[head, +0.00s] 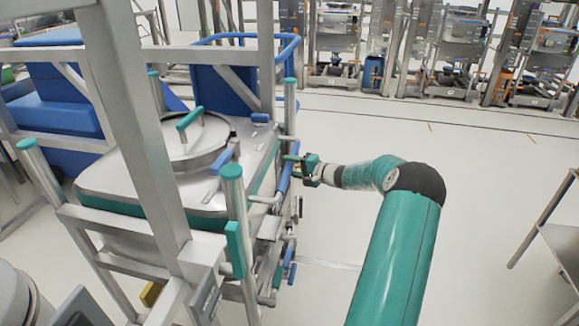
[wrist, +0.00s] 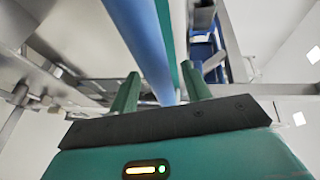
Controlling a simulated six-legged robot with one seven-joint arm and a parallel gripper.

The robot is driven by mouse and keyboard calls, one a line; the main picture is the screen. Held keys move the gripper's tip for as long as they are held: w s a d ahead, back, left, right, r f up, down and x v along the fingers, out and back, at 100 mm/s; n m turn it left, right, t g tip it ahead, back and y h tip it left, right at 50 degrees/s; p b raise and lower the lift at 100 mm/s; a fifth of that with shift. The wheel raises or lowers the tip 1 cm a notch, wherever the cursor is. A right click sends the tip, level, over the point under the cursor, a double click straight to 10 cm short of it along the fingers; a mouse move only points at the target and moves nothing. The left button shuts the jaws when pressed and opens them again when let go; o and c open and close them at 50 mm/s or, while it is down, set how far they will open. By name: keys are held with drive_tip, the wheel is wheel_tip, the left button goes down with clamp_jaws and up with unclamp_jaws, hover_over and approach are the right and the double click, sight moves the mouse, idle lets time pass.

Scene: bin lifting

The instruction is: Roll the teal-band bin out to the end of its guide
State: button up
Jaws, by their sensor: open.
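The teal-band bin (head: 112,188) is a steel bin with a round lid and a teal-topped lid handle. It stands at the left of the head view inside a steel frame, partly hidden by a thick post. A blue bar handle (head: 284,179) is on its right side. My gripper (head: 295,159) is at this bar's upper end, reaching in from the right. In the wrist view, my open gripper (wrist: 160,88) has one green finger on each side of the blue bar (wrist: 145,35). I cannot tell whether either finger touches it. The guide is not clearly visible.
Steel posts (head: 240,215) with teal caps stand close around the bin. A blue bin (head: 60,85) stands behind at the left. A steel table (head: 560,245) is at the right edge. The pale floor (head: 480,170) to the right of the bin is clear.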

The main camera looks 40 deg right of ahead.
drive_tip(key=shift+x, duration=0.75)
drive_tip(key=shift+d, duration=0.1)
clamp_jaws()
